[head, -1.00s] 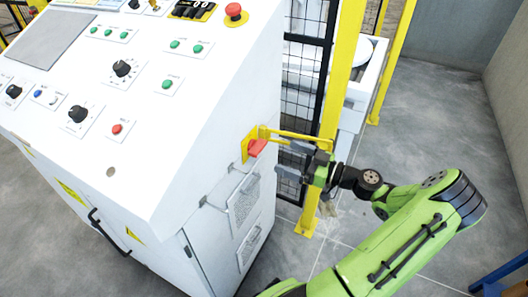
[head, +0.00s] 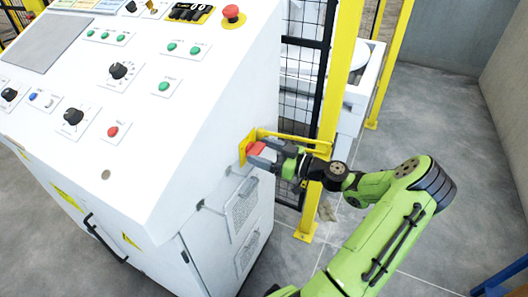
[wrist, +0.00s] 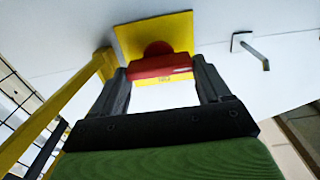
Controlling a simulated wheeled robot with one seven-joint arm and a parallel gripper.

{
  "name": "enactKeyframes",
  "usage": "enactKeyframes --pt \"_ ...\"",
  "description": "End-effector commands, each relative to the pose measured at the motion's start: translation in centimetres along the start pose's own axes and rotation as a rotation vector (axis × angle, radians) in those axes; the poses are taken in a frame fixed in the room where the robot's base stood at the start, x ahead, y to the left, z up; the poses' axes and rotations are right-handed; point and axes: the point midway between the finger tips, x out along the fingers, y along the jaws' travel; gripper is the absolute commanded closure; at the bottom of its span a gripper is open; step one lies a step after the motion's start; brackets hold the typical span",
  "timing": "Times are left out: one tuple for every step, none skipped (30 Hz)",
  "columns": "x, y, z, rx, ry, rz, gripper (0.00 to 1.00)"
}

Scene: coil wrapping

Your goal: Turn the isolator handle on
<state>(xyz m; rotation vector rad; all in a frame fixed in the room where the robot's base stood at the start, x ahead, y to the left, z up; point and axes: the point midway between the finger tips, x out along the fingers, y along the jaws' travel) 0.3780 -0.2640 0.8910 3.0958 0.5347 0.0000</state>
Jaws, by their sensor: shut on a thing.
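The isolator handle (head: 257,148) is a red bar on a yellow plate (head: 244,151) on the right side of the white control cabinet. In the wrist view the red handle (wrist: 160,67) lies level in the picture, with the yellow plate (wrist: 150,35) behind it. My gripper (head: 262,153) is at the cabinet side, and in the wrist view (wrist: 162,75) its two dark fingers stand at either end of the red bar, closed on it. Part of the handle is hidden by my fingers in the head view.
A yellow bar (head: 295,139) runs from beside the plate to the yellow fence post (head: 334,110), close above my gripper. Black mesh (head: 300,95) stands behind. A metal hook (wrist: 252,50) sticks out of the cabinet. Open grey floor (head: 430,130) lies to the right.

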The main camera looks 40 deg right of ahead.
Motion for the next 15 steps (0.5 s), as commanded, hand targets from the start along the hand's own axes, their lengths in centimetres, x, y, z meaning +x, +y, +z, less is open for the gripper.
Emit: enactKeyframes --pt "-0.01 0.00 0.00 0.000 0.000 0.000 0.54" --pt "-0.01 0.00 0.00 0.000 0.000 0.000 0.54" --pt "-0.01 -0.01 0.00 0.001 0.000 0.000 0.54" --pt "-0.01 -0.01 0.00 0.002 0.000 0.000 0.54" --pt "-0.01 -0.01 0.00 0.004 0.000 0.000 0.54" --pt "-0.01 -0.01 -0.01 0.008 0.000 -0.001 0.54" --pt "-0.01 -0.01 -0.02 0.012 0.000 -0.001 0.54" --pt "-0.01 -0.01 -0.03 0.018 0.000 -0.001 0.54" --pt "0.00 -0.01 -0.05 0.027 0.000 -0.001 0.54" --pt "0.00 -0.01 -0.06 0.036 0.000 -0.001 0.54" --pt "0.01 0.00 -0.08 0.047 0.000 -0.001 0.54" --pt "0.01 0.00 -0.10 0.064 0.000 -0.001 0.54" --pt "0.00 0.01 -0.11 0.079 0.000 -0.001 0.54" --pt "0.00 0.02 -0.12 0.097 0.000 -0.001 0.54" --pt "-0.01 0.04 -0.13 0.121 0.000 -0.001 0.54"
